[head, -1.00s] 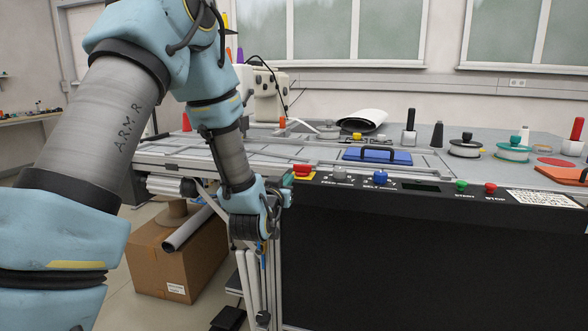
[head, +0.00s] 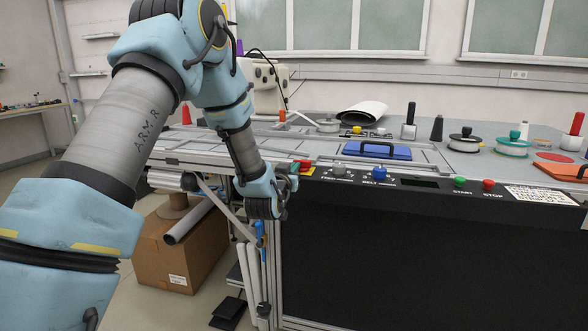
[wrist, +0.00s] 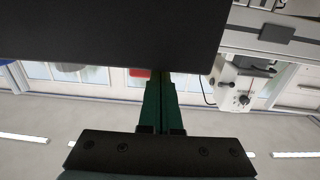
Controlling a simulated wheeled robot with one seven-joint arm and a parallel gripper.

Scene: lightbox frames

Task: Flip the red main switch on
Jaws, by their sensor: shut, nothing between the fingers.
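The red main switch (head: 305,163) is a red knob on a yellow plate. It sits at the left front corner of the black control panel in the head view. My gripper (head: 277,202) hangs just left of that corner, lower than the switch and apart from it. Its fingertips are mostly hidden by my wrist there. In the wrist view, which is upside down, the two dark green fingers (wrist: 159,78) are together and empty. A red patch (wrist: 139,72) shows at the edge of the black panel, close to the fingertips. I cannot tell whether it is the switch.
The black panel (head: 430,250) has a grey knob (head: 340,170), a blue knob (head: 379,172), a green button (head: 459,182) and a red button (head: 488,184) to the right of the switch. A cardboard box (head: 165,255) stands on the floor below left.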

